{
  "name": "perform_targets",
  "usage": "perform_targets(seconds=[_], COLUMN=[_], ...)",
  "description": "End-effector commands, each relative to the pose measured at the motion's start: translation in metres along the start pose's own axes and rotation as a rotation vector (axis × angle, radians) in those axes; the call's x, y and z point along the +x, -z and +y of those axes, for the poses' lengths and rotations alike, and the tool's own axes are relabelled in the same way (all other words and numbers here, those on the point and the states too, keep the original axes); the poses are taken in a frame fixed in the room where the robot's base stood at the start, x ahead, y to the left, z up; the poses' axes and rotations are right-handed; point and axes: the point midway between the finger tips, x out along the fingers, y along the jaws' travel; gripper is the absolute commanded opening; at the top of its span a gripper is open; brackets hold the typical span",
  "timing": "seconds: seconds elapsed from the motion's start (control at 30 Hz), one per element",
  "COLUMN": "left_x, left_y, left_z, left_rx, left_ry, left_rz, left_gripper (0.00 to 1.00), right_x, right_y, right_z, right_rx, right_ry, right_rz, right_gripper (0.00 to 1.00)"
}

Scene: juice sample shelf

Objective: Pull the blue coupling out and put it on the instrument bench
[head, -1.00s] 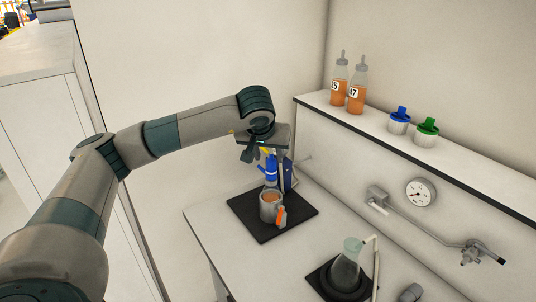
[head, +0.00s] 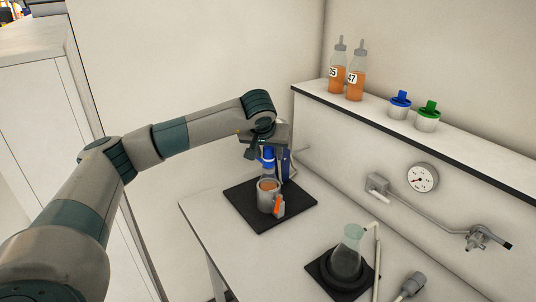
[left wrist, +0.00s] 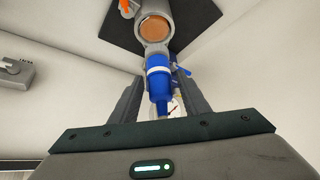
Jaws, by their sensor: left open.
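The blue coupling (head: 267,160) stands upright above a grey cup with an orange top (head: 268,196) on a black mat (head: 246,213). In the left wrist view the blue coupling (left wrist: 159,82) has a white band and a side stub, and its far end meets the round grey cup (left wrist: 154,26). My left gripper (head: 262,147) is over it; in the left wrist view the open fingers (left wrist: 158,100) stand on either side of it with gaps visible. The white instrument bench (head: 215,235) lies under the mat. My right gripper is not in view.
A flask (head: 347,254) stands on a dark base at the bench's front. The ledge behind holds two orange bottles (head: 355,80), a blue-topped cup (head: 400,104) and a green-topped cup (head: 427,115). A gauge (head: 422,178) and pipe (head: 430,225) are on the wall.

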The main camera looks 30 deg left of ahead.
Motion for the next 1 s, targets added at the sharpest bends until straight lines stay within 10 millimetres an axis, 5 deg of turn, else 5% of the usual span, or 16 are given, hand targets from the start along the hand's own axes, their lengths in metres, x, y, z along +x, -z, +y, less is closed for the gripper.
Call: perform_targets(seconds=[0.27, 0.47, 1.0], left_x=[0.0005, 0.0005, -0.0039], left_y=[0.0002, 0.0, 0.0035], left_z=[0.0001, 0.0001, 0.0], left_rx=[0.0, 0.0, -0.001], left_ry=[0.0, 0.0, 0.0], left_rz=[0.0, 0.0, 0.002], left_gripper=[0.42, 0.0, 0.0], right_x=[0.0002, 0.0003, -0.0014], right_y=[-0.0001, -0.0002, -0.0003], right_z=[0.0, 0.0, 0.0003], right_rx=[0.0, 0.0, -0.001], right_ry=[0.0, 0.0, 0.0], right_rz=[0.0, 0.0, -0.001], right_gripper=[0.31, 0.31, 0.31])
